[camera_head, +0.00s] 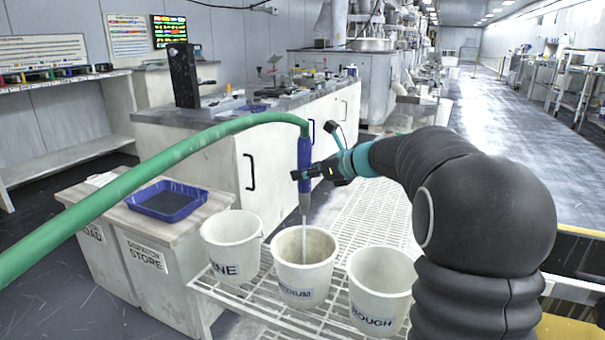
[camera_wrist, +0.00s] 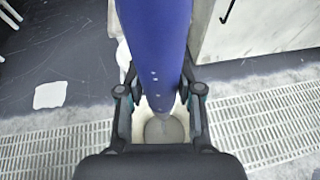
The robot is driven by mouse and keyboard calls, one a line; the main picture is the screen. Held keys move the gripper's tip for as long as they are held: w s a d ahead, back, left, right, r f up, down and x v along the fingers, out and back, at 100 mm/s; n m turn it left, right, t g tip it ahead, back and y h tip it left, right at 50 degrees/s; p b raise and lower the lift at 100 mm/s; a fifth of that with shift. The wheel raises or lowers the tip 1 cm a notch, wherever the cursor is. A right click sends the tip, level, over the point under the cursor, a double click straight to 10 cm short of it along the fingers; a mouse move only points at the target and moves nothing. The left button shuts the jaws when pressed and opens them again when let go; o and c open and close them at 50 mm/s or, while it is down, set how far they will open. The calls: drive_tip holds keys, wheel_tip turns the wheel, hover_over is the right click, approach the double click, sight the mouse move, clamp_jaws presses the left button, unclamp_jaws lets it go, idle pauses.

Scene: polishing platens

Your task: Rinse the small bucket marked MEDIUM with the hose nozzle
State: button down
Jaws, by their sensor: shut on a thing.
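My gripper (camera_head: 318,172) is shut on the blue hose nozzle (camera_head: 304,155), which points straight down. The green hose (camera_head: 160,165) arches from its top to the left edge. The white bucket marked MEDIUM (camera_head: 303,281) stands on a white wire rack, between its two neighbours. The nozzle tip is above its opening, and a pale stream runs down into it. In the wrist view the blue nozzle (camera_wrist: 155,45) fills the space between the fingers. Part of the bucket's inside, with greyish contents, shows below the tip.
A bucket whose label partly reads "NE" (camera_head: 229,262) stands left and one marked ROUGH (camera_head: 376,305) right, both close by. The wire rack (camera_head: 372,222) is bare behind them. A blue tray (camera_head: 167,205) sits on a cabinet at left. A bench (camera_head: 240,115) stands behind.

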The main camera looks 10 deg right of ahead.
drive_tip(key=r+p, duration=0.1)
drive_tip(key=p, duration=0.2)
drive_tip(key=shift+p, duration=0.35)
drive_tip(key=shift+f+p, duration=0.1)
drive_tip(key=shift+p, duration=0.5)
drive_tip(key=shift+f+p, duration=0.2)
drive_tip(key=shift+p, duration=0.35)
drive_tip(key=shift+f, duration=0.2)
drive_tip(key=shift+s, duration=0.1)
idle(1.1)
drive_tip(key=shift+s+a, duration=0.15)
drive_tip(key=shift+s, duration=0.05)
drive_tip(key=s+a+b, duration=0.3)
drive_tip(key=s+a, duration=0.9)
drive_tip(key=s, duration=0.4)
drive_tip(key=shift+s, duration=0.3)
